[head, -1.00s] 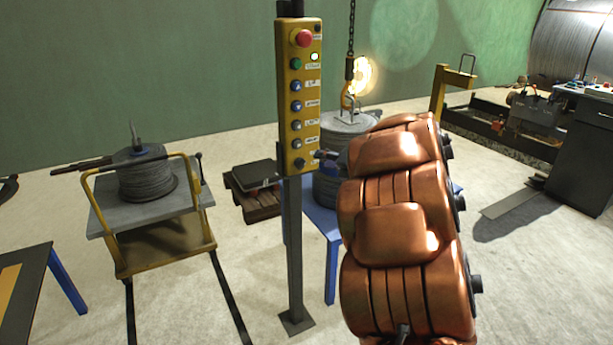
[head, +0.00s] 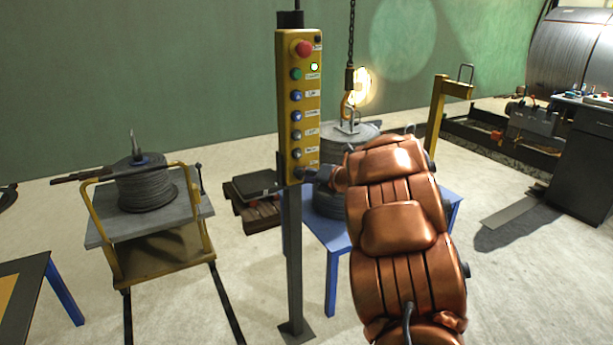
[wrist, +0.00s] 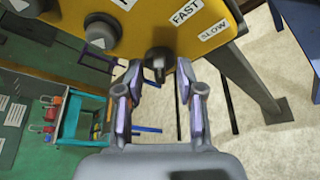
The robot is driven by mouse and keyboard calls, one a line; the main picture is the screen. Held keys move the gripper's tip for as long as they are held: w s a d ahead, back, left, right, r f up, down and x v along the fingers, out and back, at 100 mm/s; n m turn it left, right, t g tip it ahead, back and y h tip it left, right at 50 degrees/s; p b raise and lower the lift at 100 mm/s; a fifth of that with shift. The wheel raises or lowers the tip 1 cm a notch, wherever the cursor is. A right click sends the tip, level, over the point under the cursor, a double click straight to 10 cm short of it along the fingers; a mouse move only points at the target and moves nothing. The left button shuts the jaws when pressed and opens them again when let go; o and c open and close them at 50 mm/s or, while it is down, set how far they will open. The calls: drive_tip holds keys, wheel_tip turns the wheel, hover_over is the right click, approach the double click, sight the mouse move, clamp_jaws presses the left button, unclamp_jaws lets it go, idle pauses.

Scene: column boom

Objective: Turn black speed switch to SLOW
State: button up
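The black speed switch (wrist: 158,62) sits at the lower end of the yellow control box (head: 300,110). In the wrist view, the FAST label (wrist: 186,11) and the SLOW label (wrist: 214,30) are printed on white tags beside it. I cannot tell for sure which label the switch points to. My gripper (wrist: 159,80) is open, with one finger on each side of the switch and visible gaps between. In the head view my gripper (head: 318,173) is at the bottom of the box, small and partly hidden by my arm.
The box hangs on a grey post (head: 292,260). A red stop button (head: 303,48) and several push buttons are above the switch. A blue table (head: 325,235) with cable reels stands behind my arm. A yellow cart (head: 150,250) is at left.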

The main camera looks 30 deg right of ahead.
drive_tip(key=shift+c, duration=0.2)
clamp_jaws()
idle(0.3)
drive_tip(key=m+t+y, duration=0.1)
drive_tip(key=m, duration=0.2)
drive_tip(key=m+t+y, duration=0.1)
drive_tip(key=m, duration=0.2)
drive_tip(key=m+t, duration=0.1)
drive_tip(key=m, duration=0.3)
drive_tip(key=shift+d+f+t+y, duration=0.1)
drive_tip(key=shift+f+t+y, duration=0.2)
drive_tip(key=shift+t+y, duration=0.1)
idle(0.4)
